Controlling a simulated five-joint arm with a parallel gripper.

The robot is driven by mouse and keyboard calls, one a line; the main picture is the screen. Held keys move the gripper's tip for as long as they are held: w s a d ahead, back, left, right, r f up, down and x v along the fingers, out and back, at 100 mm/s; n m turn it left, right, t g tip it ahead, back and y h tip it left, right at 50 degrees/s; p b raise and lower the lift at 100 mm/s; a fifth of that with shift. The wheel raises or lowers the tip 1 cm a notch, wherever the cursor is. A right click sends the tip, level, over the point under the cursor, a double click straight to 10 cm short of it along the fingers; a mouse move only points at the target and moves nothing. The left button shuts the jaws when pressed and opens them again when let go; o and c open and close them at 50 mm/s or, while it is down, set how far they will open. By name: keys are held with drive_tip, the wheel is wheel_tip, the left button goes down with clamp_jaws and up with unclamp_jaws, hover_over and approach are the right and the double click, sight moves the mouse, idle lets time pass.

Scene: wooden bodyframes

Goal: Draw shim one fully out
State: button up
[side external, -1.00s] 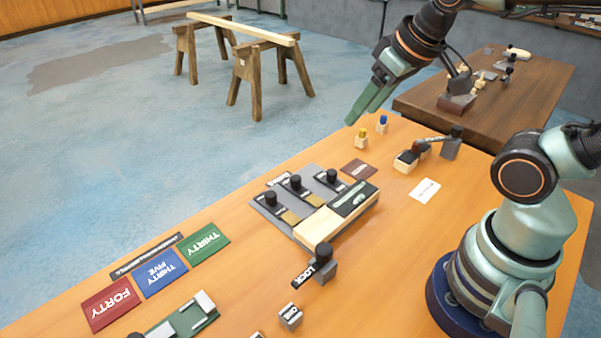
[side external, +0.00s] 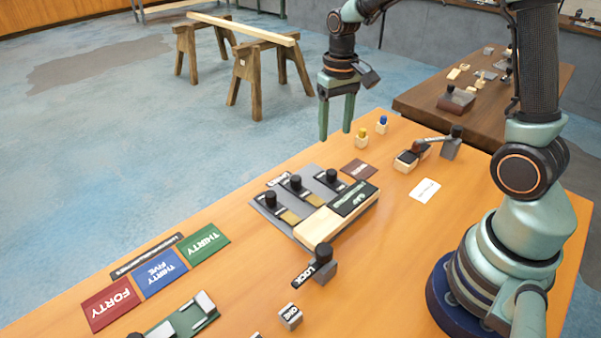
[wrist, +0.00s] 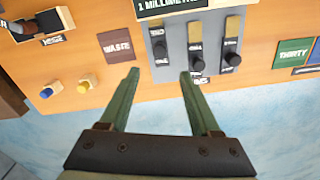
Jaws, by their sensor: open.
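A grey plate (side external: 312,180) on the table holds several black-knobbed shims side by side. In the side view their knobs are a left one (side external: 270,199), a middle one (side external: 295,182) and a right one (side external: 331,176). Brass strips show by the left and middle knobs. I cannot read which is shim one. In the wrist view the grey plate (wrist: 176,45) lies ahead, with the right shim's knob (wrist: 160,50) nearest the finger gap. My gripper (side external: 335,136) is open and empty, pointing down above the table's far edge. It also shows in the wrist view (wrist: 160,73).
A wooden block with a dark-green sign (side external: 354,199) adjoins the plate. A brown WASTE card (side external: 359,169), yellow peg block (side external: 361,138) and blue peg block (side external: 382,124) lie beyond it. A LOCK lever (side external: 318,265) stands in front. Coloured number cards (side external: 160,279) lie left.

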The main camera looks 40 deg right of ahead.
sight(332, 171)
wheel_tip(332, 171, down, 12)
drive_tip(key=shift+f, duration=0.15)
idle(0.4)
clamp_jaws()
idle(1.4)
